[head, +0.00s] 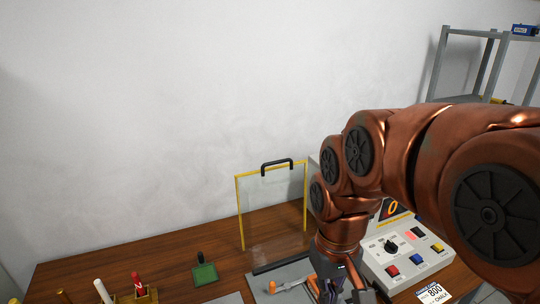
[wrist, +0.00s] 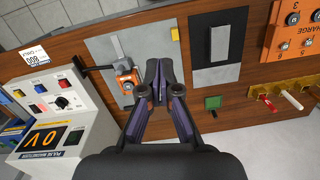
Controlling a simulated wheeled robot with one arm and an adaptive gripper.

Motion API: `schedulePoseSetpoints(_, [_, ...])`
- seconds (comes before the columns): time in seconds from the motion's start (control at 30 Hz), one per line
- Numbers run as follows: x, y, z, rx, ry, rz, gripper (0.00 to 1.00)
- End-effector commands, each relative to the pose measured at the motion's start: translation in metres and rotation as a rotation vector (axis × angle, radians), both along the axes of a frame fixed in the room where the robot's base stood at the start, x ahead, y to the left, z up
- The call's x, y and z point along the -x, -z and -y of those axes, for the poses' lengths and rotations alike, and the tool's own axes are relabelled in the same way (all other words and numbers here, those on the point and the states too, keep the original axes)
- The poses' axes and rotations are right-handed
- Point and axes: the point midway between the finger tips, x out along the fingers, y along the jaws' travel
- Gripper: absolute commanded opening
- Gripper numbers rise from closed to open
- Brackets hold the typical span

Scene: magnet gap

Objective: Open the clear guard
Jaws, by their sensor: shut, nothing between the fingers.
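The clear guard (head: 272,212) is a see-through panel with a yellow frame, standing upright on the wooden bench in the head view. A black handle (head: 277,164) sits on its top edge, and a dark strip runs along its foot. I cannot make the guard out clearly in the wrist view. My gripper (wrist: 165,72) is shut and empty, pointing down over the bench near a grey plate (wrist: 112,48) that bears an orange clamp (wrist: 127,79). In the head view my gripper is low and right of the guard, apart from its handle, with its tips partly cut off.
A control box (head: 408,252) with buttons and a dial stands right of my arm. A green pad (head: 204,273) and a holder with several handled tools (head: 138,297) are at left. An orange unit (wrist: 293,28) shows in the wrist view.

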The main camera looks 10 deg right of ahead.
Motion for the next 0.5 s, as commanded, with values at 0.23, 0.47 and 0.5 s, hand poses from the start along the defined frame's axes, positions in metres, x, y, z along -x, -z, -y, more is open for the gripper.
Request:
schedulePoseSetpoints(0.23, [-0.091,-0.042,-0.006,-0.023,-0.033,0.070,0.00])
schedulePoseSetpoints(0.47, [-0.168,-0.073,-0.008,-0.041,-0.056,0.132,0.00])
schedulePoseSetpoints(0.5, [-0.181,-0.078,-0.008,-0.044,-0.060,0.145,0.00])
